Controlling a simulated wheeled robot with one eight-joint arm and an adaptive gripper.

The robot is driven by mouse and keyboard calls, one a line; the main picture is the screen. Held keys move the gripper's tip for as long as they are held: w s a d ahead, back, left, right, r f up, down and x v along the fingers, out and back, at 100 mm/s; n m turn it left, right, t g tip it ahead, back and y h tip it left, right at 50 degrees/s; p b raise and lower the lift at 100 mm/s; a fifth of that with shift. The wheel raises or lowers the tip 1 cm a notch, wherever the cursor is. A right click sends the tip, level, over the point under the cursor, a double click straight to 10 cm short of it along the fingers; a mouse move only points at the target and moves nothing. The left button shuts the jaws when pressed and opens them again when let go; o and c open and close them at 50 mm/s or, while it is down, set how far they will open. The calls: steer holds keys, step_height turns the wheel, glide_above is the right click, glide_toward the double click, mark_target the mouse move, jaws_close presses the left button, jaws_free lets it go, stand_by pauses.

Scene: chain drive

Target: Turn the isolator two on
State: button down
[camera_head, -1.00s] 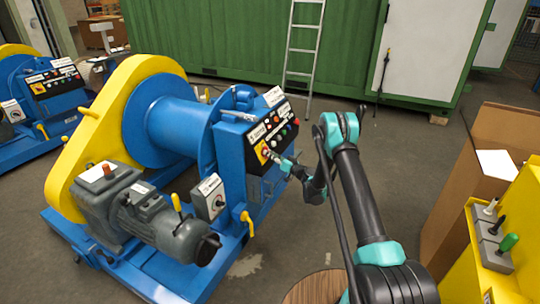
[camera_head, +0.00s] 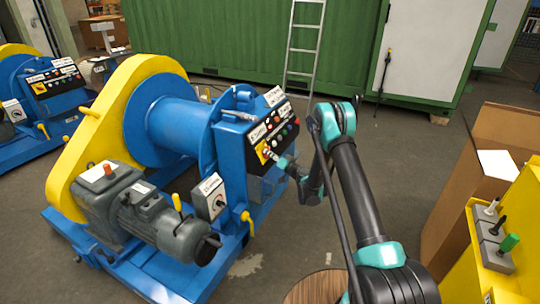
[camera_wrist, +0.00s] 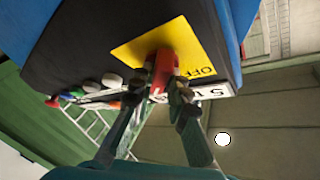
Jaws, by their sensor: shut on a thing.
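The control panel (camera_head: 272,130) is a black face on the blue housing of the nearer winch. At its lower left is a yellow plate (camera_head: 262,152), with a red rotary handle (camera_wrist: 163,62) on it in the wrist view. "OFF" reads upside down on the plate (camera_wrist: 196,62). My gripper (camera_wrist: 172,88) is shut on the red handle, a finger on each side. In the head view my gripper (camera_head: 275,157) is at the plate and partly hides the handle. I cannot read an isolator number.
Coloured buttons (camera_wrist: 90,90) sit beside the plate. A grey switch box (camera_head: 208,197) stands on the winch's front. A second winch (camera_head: 40,90) is at far left. A cardboard box (camera_head: 455,190) and yellow lever stand (camera_head: 490,250) are at right.

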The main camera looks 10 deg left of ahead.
steer(key=c, duration=1.5)
jaws_free()
step_height(320, 180, up, 10)
steer(key=shift+f, duration=0.1)
